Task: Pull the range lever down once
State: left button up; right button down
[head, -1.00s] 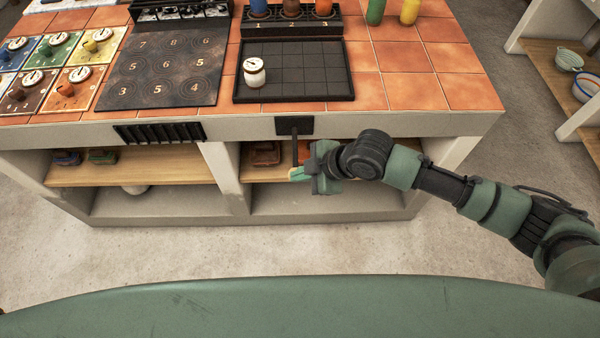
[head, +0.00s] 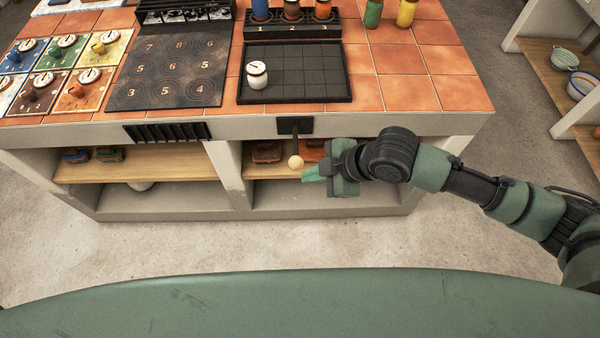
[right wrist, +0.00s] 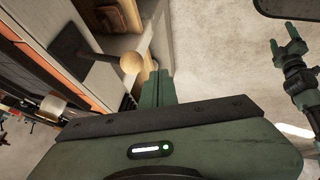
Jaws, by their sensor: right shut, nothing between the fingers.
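The range lever is a dark rod (head: 295,143) with a round cream knob (head: 296,162), hanging from a black plate (head: 295,126) on the counter's front edge. The right wrist view shows the knob (right wrist: 132,62) and the black plate (right wrist: 78,46) too. My right gripper (head: 308,174) is shut and empty, just right of and slightly below the knob in the head view. A small gap shows between fingertips and knob there. My left gripper (right wrist: 287,47) shows only at the upper right of the right wrist view, its fingers apart and empty.
The tiled counter (head: 450,92) holds a black grid tray (head: 315,85) with a small white jar (head: 257,75), and a dark numbered plate (head: 165,72). A vent grille (head: 167,132) is left of the lever. Shelves lie below. The floor in front is clear.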

jog(key=v, duration=0.3)
jog(key=shift+s+d+r, duration=0.2)
jog(key=shift+s+r, duration=0.05)
jog(key=shift+r, duration=0.05)
dwell(0.6)
